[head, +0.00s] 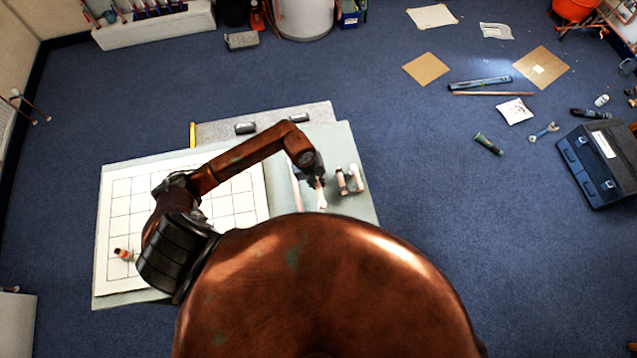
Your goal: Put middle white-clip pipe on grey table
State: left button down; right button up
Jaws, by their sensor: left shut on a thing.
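My left gripper (317,180) is over the right part of the grey table (360,212), pointing down. It is shut on a small pale pipe (321,199), whose lower part shows below the fingers. The fingers hide its upper part, and I cannot tell whether it touches the table. Two short copper-and-white pipes (342,182) (356,178) stand just right of the gripper. A thin pale pink length (296,190) lies just left of it. My right gripper is not in view.
A white gridded sheet (236,190) covers the table's left part, with a small copper fitting (122,254) on it. Two dark cylinders (245,128) (298,117) lie on the light grey strip behind. A dark toolbox (600,165) stands on the blue floor at right.

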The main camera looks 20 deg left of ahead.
aim_at(319, 184)
pick_arm(q)
jog(key=shift+w+a+f, duration=0.15)
jog(key=shift+w+f, duration=0.7)
jog(key=shift+f, duration=0.15)
notch_tip(319, 184, down, 3)
jog(key=shift+p, duration=0.5)
jog(key=shift+w+f, duration=0.1)
jog(key=shift+f, duration=0.05)
jog(key=c, duration=1.9)
grip_release()
jog(key=shift+f, duration=0.1)
